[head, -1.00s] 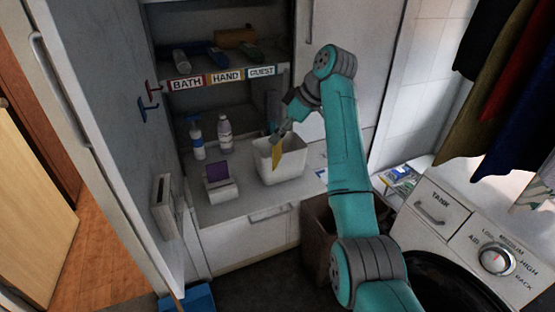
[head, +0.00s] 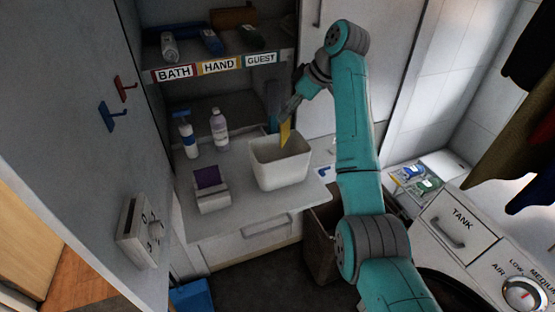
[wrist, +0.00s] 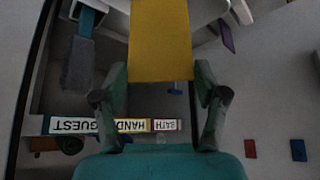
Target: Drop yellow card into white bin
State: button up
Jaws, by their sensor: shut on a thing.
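The yellow card (head: 285,133) hangs from my gripper (head: 289,112) over the white bin (head: 282,178), its lower end at about the height of the bin's rim in the head view. I cannot tell whether any of it is below the rim. In the wrist view the yellow card (wrist: 160,40) fills the upper middle, between the two fingers of my gripper (wrist: 160,85), which is shut on it. The white bin stands upright on the counter; its floor is hidden.
Left of the bin are a white box with a purple card (head: 210,187), a pump bottle (head: 187,135) and a lilac bottle (head: 220,128). A shelf labelled BATH, HAND, GUEST (head: 220,65) is above. The open cabinet door (head: 75,120) is left; a washer (head: 475,235) is right.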

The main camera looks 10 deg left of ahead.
jog(key=shift+f, duration=2.85)
jog(key=o, duration=0.9)
jog(key=shift+o, duration=0.2)
send_near(286, 129)
jog(key=shift+a+f, duration=0.2)
jog(key=shift+f, duration=0.15)
